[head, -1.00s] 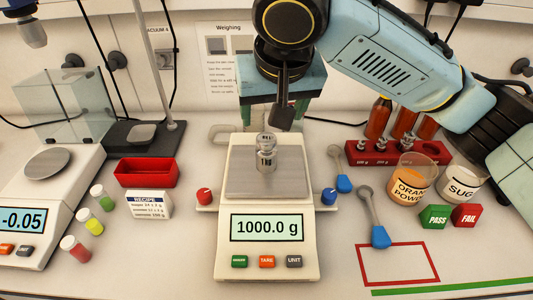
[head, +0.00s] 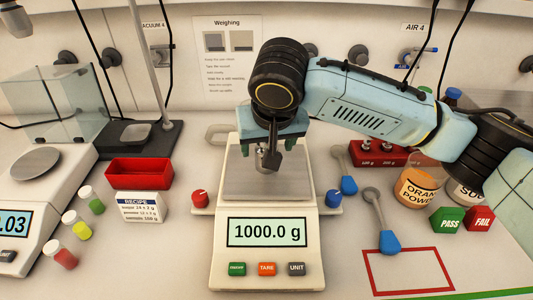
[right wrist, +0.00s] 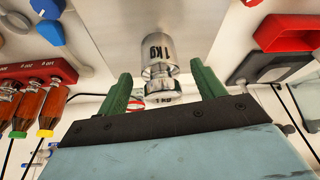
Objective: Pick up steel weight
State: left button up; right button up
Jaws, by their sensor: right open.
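The steel weight, a shiny cylinder with a knob marked 1KG, stands on the pan of the middle scale (head: 267,270). In the head view it is mostly hidden behind my right gripper (head: 268,147). In the right wrist view the steel weight (right wrist: 157,48) is plain, with its knob toward my gripper. The right gripper (right wrist: 162,75) is open, its green fingers on either side of the knob, with gaps on both sides. The scale display reads 1000.0 g. My left gripper is not in view.
Red and blue knobs (head: 333,198) flank the scale. A red bin (head: 139,172), recipe card (head: 139,206) and several vials stand left. The red-outlined area is empty.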

jog(key=shift+x, duration=1.55)
jog(key=shift+s, duration=0.15)
jog(key=shift+c, duration=0.5)
grip_shut()
jog(key=shift+r, duration=0.15)
